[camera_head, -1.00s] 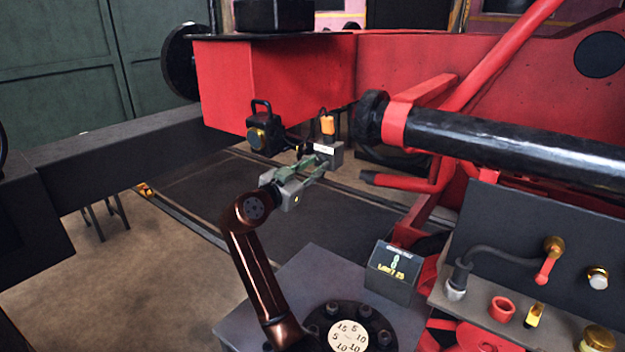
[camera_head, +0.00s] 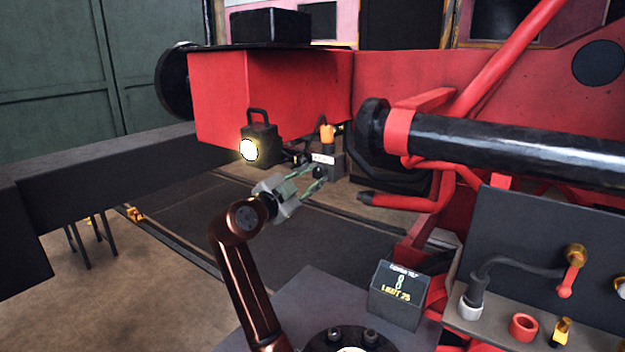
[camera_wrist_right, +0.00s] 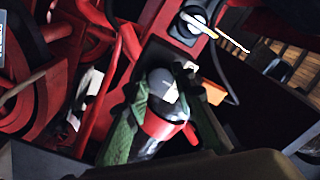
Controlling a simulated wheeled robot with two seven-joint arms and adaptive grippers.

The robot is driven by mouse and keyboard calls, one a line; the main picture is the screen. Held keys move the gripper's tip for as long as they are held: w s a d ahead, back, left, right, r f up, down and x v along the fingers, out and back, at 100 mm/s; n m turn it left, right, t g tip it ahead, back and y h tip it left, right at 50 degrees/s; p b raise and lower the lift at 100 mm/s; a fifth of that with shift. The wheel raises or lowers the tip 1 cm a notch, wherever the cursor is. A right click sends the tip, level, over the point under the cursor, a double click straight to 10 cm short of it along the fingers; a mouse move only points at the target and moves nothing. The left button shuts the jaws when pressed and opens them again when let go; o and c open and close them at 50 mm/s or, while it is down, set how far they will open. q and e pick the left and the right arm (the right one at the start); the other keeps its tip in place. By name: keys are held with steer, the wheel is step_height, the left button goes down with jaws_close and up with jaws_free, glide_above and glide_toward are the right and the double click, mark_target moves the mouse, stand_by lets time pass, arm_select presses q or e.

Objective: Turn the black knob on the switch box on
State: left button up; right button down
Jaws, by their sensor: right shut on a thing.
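The switch box (camera_head: 335,163) is a small grey box with a white label, below the red beam in the head view. Its round black knob (camera_head: 319,172) shows at the front, between the fingertips of my right gripper (camera_head: 316,179). The gripper's green fingers are shut on the knob. In the right wrist view the fingers (camera_wrist_right: 165,82) stand either side of a rounded grey piece with a pale mark; a red band shows below it. The lamp (camera_head: 249,149) left of the box glows bright. My left gripper is out of view.
An orange-topped piece (camera_head: 327,134) stands at the switch box. A thick black cylinder (camera_head: 500,140) runs to the right. A dark sign block (camera_head: 398,294) and a panel with a red-handled valve (camera_head: 570,275) are at the lower right. A dark beam (camera_head: 110,170) crosses the left.

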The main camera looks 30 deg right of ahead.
steer(key=shift+r, duration=0.25)
steer(key=c, duration=1.7)
jaws_free()
steer(key=shift+o, duration=0.4)
steer(key=shift+f, duration=0.15)
steer(key=v, duration=1.2)
steer(key=shift+f, duration=0.15)
